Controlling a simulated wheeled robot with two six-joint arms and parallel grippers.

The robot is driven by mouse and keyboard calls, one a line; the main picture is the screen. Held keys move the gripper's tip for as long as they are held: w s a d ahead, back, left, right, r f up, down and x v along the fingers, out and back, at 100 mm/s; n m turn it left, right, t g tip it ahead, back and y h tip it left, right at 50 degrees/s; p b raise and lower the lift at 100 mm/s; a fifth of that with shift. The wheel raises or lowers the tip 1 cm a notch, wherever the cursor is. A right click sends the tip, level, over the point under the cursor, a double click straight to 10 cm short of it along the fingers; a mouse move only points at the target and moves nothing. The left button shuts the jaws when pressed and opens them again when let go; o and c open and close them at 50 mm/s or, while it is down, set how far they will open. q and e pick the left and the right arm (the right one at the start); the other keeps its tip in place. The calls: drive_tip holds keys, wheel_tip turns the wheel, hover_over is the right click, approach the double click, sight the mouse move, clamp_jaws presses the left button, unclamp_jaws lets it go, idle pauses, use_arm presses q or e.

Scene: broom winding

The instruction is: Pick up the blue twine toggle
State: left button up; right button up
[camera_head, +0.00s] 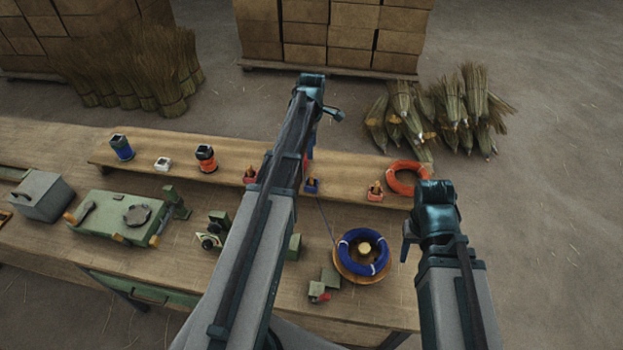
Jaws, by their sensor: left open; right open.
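The blue twine toggle (311,186), a small blue piece with an orange-brown top, sits on the raised wooden shelf of the bench, just right of my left forearm. A thin dark line runs from near it toward a blue twine coil (347,261) on a round wooden disc (375,277). My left gripper (318,128) is open, beyond and above the toggle; its fingers are mostly hidden by my own arm. My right gripper (408,240) is open at the right end of the bench, right of the blue coil, its fingers only partly visible.
Similar red toggles (375,192) stand on the shelf (340,192) on both sides. An orange ring (397,181) lies at its right end. Blue (121,148) and orange (206,158) spools, a green machine (118,216) and a grey box (40,193) stand to the left.

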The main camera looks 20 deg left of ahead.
use_arm(q)
drive_tip(key=b, duration=0.9)
approach(312, 175)
drive_tip(key=shift+w+a+f, duration=0.1)
drive_tip(key=shift+w+f, duration=0.05)
drive_tip(key=shift+f, duration=1.15)
drive_tip(key=shift+w+f, duration=0.15)
drive_tip(key=shift+f, duration=1.15)
drive_tip(key=shift+r, duration=0.1)
drive_tip(key=f+b, duration=0.5)
drive_tip(key=shift+s+f, duration=0.2)
drive_tip(key=shift+s, duration=0.1)
drive_tip(key=shift+r, duration=0.1)
clamp_jaws()
